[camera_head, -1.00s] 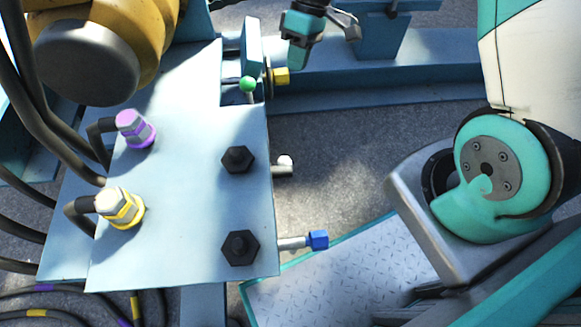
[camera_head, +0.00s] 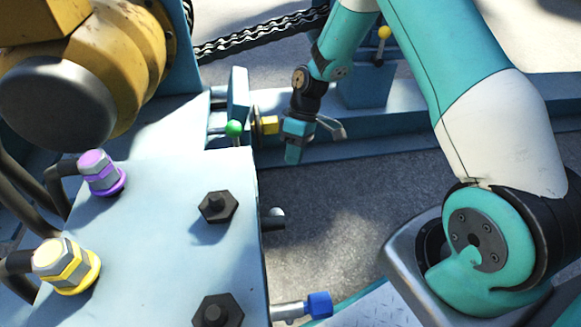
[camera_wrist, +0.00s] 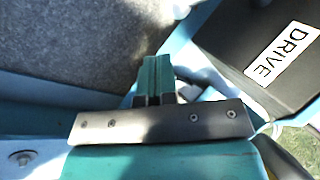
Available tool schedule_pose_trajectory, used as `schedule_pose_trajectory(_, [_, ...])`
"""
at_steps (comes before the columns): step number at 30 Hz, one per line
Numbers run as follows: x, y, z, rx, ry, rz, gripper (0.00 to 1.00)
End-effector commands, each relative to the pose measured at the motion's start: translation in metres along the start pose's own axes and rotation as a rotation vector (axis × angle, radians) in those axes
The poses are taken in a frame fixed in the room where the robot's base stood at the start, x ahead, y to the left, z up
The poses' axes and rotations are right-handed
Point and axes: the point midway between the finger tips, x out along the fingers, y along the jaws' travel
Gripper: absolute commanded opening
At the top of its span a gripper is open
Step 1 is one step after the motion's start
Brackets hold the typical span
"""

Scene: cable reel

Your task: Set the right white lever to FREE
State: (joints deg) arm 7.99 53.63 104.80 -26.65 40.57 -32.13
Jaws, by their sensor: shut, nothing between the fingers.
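My gripper (camera_head: 293,155) is at the upper middle of the head view, its teal fingers together and empty, pointing down. It also shows in the wrist view (camera_wrist: 152,78), fingers shut. A small white round knob (camera_head: 277,212) sticks out from the right edge of the pale blue plate, below my gripper; I cannot tell whether it is a lever end. No clearly readable white lever or FREE label shows. In the wrist view a black box bears a white DRIVE label (camera_wrist: 283,52), to the right of the fingers.
A green-ball lever (camera_head: 234,128) and a yellow block (camera_head: 270,124) are left of my gripper. A yellow-ball lever (camera_head: 383,33) stands behind. The pale blue plate (camera_head: 155,215) carries dark bolts and hose fittings. A blue-tipped rod (camera_head: 318,304) is at the bottom. Bare floor lies between.

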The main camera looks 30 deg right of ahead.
Motion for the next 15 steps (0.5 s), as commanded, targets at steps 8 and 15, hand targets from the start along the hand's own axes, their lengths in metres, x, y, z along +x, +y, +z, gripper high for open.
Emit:
schedule_pose_trajectory(8, [0.067, 0.003, 0.001, 0.0, -0.003, -0.002, 0.0])
schedule_pose_trajectory(15, [0.103, -0.008, 0.001, -0.002, -0.002, -0.001, 0.0])
